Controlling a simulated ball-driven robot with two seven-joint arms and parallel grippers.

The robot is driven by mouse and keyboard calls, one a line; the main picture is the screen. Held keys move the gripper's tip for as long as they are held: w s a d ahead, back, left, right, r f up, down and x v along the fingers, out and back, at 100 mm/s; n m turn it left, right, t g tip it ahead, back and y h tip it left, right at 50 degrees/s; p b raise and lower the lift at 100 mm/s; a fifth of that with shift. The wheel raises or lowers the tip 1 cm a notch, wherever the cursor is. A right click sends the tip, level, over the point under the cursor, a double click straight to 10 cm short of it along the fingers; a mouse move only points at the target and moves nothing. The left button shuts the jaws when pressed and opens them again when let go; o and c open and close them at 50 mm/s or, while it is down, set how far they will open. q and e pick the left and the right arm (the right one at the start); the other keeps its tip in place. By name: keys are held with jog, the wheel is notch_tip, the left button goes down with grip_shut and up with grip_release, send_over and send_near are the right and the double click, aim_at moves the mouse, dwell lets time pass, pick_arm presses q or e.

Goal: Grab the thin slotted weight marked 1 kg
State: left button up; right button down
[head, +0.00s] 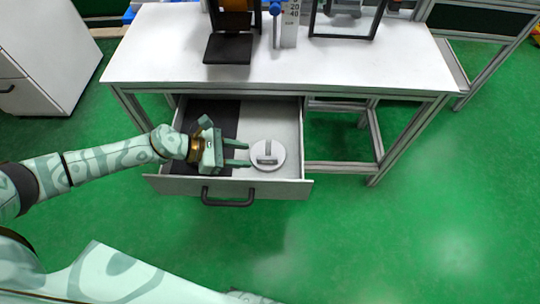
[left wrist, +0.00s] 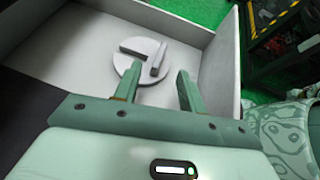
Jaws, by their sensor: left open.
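The slotted weight (head: 267,156) is a thin light grey disc lying in the open drawer (head: 289,117), on its pale floor. A raised grey bar stands on the disc, and the mark cannot be read. My left gripper (head: 240,154) is over the drawer, open and empty, its fingers pointing right at the disc's left edge. My right gripper does not show.
The drawer's left part has a dark mat (head: 220,116). The drawer front with its black handle (head: 228,202) is pulled out below the white table (head: 170,45). A black stand (head: 228,48) and other apparatus are on the tabletop. Green floor is free at the right.

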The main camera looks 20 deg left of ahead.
aim_at(269, 157)
pick_arm(q)
jog(key=b+x, duration=0.1)
jog(key=x, duration=0.5)
jog(key=shift+w+d, duration=0.15)
grip_shut()
dwell(1.1)
jog(key=shift+r, duration=0.1)
